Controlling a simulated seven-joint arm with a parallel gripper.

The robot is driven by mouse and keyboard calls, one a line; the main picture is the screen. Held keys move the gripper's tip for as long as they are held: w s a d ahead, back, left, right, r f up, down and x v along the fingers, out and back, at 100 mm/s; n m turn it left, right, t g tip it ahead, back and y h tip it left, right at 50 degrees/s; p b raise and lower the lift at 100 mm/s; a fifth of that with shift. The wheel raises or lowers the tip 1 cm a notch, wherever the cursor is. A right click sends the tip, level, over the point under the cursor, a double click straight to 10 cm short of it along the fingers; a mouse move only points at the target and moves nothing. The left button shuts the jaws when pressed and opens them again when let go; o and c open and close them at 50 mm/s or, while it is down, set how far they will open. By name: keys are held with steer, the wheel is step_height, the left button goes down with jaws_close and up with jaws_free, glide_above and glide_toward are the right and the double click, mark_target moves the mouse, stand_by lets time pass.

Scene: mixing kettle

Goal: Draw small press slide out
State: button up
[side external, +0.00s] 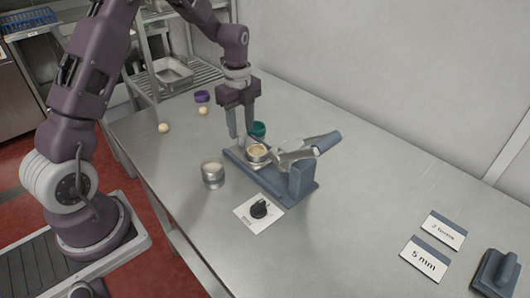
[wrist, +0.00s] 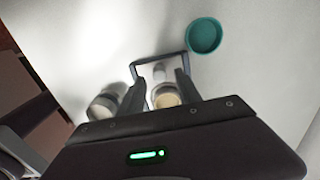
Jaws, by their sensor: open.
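The small press (side external: 300,180) has a blue-grey base and a raised metal lever with a blue-grey grip. Its metal slide (side external: 236,154) extends at the left end of the base. A round cup (side external: 258,153) with beige contents sits on the slide. My gripper (side external: 241,134) points down over the slide's left end, jaws apart and empty. In the wrist view its fingers (wrist: 157,80) straddle the slide area; contact cannot be told.
A metal jar (side external: 213,174) stands left of the press, and a teal round piece (side external: 258,129) behind it. Two pale balls and a purple ring (side external: 202,96) lie farther back.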

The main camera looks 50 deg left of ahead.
step_height(320, 180, up, 10)
steer(key=shift+r, duration=0.25)
stand_by(0.5)
steer(key=s+d+r+n+t, duration=0.3)
steer(key=s+d+r+n, duration=0.7)
steer(key=s, duration=0.3)
steer(key=s+d+n+t, duration=0.1)
steer(key=s+d+n, duration=0.1)
steer(key=s, duration=0.4)
steer(key=s+d+f+n+t, duration=0.1)
steer(key=s+d+n, duration=0.1)
steer(key=s+n, duration=0.3)
steer(key=shift+s, duration=0.75)
